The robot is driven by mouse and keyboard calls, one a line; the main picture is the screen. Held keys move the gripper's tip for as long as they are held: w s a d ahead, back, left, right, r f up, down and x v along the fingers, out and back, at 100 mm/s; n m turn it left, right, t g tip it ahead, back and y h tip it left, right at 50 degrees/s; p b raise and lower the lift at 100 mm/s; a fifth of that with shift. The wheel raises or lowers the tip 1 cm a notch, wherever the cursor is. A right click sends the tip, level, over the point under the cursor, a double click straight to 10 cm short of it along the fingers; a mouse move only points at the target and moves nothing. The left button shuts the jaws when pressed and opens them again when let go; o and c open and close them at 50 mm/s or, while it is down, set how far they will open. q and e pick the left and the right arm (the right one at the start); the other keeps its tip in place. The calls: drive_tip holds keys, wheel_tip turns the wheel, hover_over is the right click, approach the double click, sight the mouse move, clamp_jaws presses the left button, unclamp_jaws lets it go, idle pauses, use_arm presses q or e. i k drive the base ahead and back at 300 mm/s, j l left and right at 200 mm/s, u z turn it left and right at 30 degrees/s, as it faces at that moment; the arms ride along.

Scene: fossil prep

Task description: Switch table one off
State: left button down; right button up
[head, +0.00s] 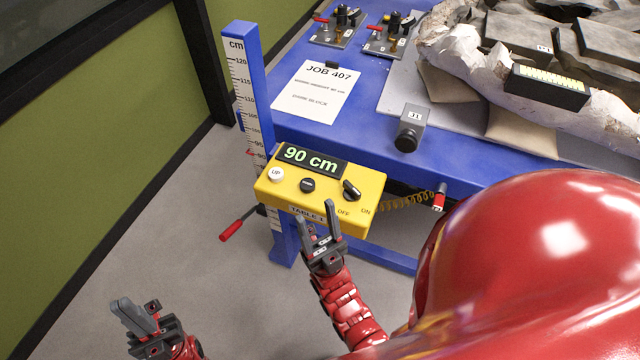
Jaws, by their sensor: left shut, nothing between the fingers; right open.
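The yellow control box (268,190), labelled TABLE 1 on its front, sits at the blue table's near left corner. Its display (312,161) reads 90 cm in green. A black rotary switch (351,190) is at its right end, with OFF and ON printed below. The knob slants down to the right, its lower end on the ON side. My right gripper (318,208) is open and empty at the box's front edge, left of the switch; I cannot tell if it touches. My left gripper (132,312) is shut and empty, low at the left, away from the box.
A white UP button (276,174) and a black button (307,185) are left of the switch. A height scale (247,90) stands behind the box; a red-handled crank (231,230) juts out left. A coiled cable (405,202) leaves the right side. Fossil blocks (530,35) lie behind.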

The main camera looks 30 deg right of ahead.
sight(351, 193)
drive_tip(key=z, duration=1.1)
